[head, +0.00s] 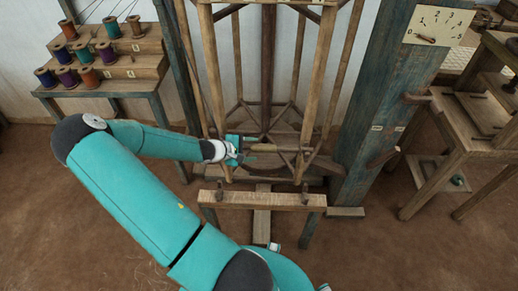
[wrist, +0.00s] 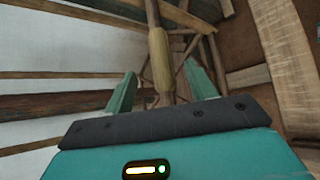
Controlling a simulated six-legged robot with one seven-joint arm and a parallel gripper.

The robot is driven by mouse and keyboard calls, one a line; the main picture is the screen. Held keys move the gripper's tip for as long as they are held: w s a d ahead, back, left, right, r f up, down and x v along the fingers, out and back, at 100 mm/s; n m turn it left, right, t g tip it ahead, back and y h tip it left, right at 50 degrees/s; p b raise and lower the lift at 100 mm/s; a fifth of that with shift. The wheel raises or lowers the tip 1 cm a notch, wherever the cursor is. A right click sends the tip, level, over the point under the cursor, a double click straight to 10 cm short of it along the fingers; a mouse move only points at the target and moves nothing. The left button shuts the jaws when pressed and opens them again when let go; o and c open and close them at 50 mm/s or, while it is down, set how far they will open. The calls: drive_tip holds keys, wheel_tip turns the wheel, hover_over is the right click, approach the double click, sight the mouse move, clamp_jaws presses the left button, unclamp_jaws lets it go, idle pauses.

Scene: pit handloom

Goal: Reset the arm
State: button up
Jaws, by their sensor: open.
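My gripper (head: 250,145) is in front of the tall wooden reel frame (head: 209,70), in the middle of the head view. Its teal fingers point right and are open. A pale wooden handle (wrist: 159,60) on a darker rod lies between and beyond the fingers in the wrist view. A gap shows on each side of it, so the fingers do not grip it. In the head view, a thin horizontal wooden rod (head: 279,148) runs right from the fingertips. My arm reaches in from the lower left, bent at the elbow.
A stepped rack (head: 130,67) with several thread spools stands at the left. A blue post (head: 368,120) with a numbered dial (head: 438,27) and pegs stands right of the reel. A low wooden bar (head: 262,200) crosses in front. A wooden bench (head: 440,150) is at the right.

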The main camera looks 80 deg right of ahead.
drive_tip(key=v, duration=0.8)
drive_tip(key=shift+w+a+r, duration=0.1)
drive_tip(key=shift+w+a, duration=0.05)
drive_tip(key=shift+w, duration=0.05)
drive_tip(key=w+a+r+m+t+y, duration=0.1)
drive_tip(key=w+a+r+t+y, duration=0.1)
drive_tip(key=w+a+r, duration=0.4)
drive_tip(key=w+a+r+t+y, duration=0.1)
drive_tip(key=w+a+r+t, duration=0.15)
drive_tip(key=a, duration=0.55)
drive_tip(key=w+a+r+m+t+y, duration=0.1)
drive_tip(key=w+a+r+t+y, duration=0.15)
drive_tip(key=w+a+r, duration=0.35)
drive_tip(key=s+a+r+n+t+y, duration=0.1)
drive_tip(key=s+a+r+t, duration=0.1)
drive_tip(key=a+r, duration=0.3)
drive_tip(key=s+a+r+n+t+y, duration=0.1)
drive_tip(key=a+r, duration=0.4)
drive_tip(key=a, duration=0.6)
drive_tip(key=s+a+r+n+t+y, duration=0.1)
drive_tip(key=s+a+r+t, duration=0.2)
drive_tip(key=a+r, duration=0.3)
drive_tip(key=a, duration=0.3)
drive_tip(key=shift+t, duration=0.3)
drive_tip(key=shift+y, duration=0.25)
drive_tip(key=shift+c, duration=0.5)
